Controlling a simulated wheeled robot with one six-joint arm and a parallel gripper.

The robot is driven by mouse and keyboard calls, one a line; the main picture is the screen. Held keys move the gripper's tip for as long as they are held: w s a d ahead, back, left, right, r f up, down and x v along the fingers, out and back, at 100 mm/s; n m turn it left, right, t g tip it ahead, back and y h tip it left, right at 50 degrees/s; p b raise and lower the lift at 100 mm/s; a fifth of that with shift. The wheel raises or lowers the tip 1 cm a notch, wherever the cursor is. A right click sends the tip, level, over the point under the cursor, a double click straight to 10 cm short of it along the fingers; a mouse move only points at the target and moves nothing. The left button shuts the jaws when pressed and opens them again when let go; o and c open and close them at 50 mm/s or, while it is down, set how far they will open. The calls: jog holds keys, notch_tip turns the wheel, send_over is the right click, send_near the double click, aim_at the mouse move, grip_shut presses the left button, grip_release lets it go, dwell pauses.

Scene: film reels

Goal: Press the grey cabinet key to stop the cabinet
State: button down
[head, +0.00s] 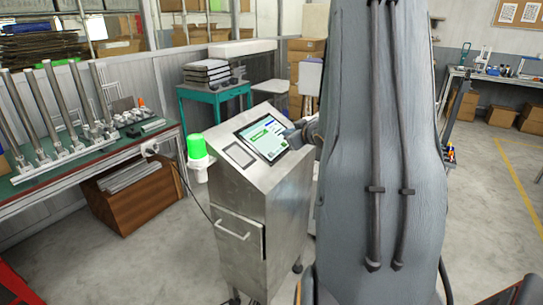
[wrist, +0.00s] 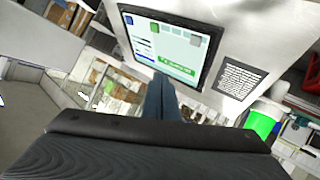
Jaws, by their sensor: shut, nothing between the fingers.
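The steel cabinet (head: 265,215) stands in the middle of the head view with a tilted touch screen (head: 262,138) on its sloped top. In the wrist view the screen (wrist: 170,48) shows a row of small squares, among them a blue one, a green one and a grey square (wrist: 196,40), plus a green bar. I cannot tell for sure which is the cabinet key. The cabinet's lamp (head: 197,146) is green. My gripper (head: 287,133) is at the screen's right edge; in the wrist view its fingers (wrist: 161,88) are together and empty, and contact is not clear.
A printed label plate (wrist: 243,77) sits beside the screen. A green-topped bench (head: 95,160) with metal posts stands at the left, and a teal table (head: 215,90) stands behind. The grey floor (head: 160,245) left of the cabinet is mostly clear.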

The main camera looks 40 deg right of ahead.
jog(key=shift+w+a+f+b, duration=0.3)
jog(key=shift+w+f+b, duration=0.35)
jog(key=shift+f+b, duration=0.55)
jog(key=shift+w+a+f+b, duration=0.25)
jog(key=shift+w+f+b, duration=0.45)
jog(key=shift+f+b, duration=0.55)
jog(key=shift+w+a+f+b, duration=0.3)
jog(key=shift+w+f+b, duration=0.35)
jog(key=shift+f+b, duration=0.55)
jog(key=shift+f, duration=0.15)
jog(key=shift+w+f, duration=0.2)
jog(key=shift+f, duration=0.15)
jog(key=shift+w+a+f+b, duration=0.2)
jog(key=shift+f+b, duration=0.1)
jog(key=shift+f, duration=0.1)
jog(key=shift+r, duration=0.15)
jog(key=shift+s+d+r+p, duration=0.2)
jog(key=shift+s+r+p, duration=0.25)
jog(key=shift+r+p, duration=0.25)
jog(key=r+p, duration=0.1)
jog(key=s+r+p, duration=0.1)
jog(key=s+d+r+p, duration=0.1)
jog(key=r+p, duration=0.1)
jog(key=shift+s+r, duration=0.1)
dwell(0.4)
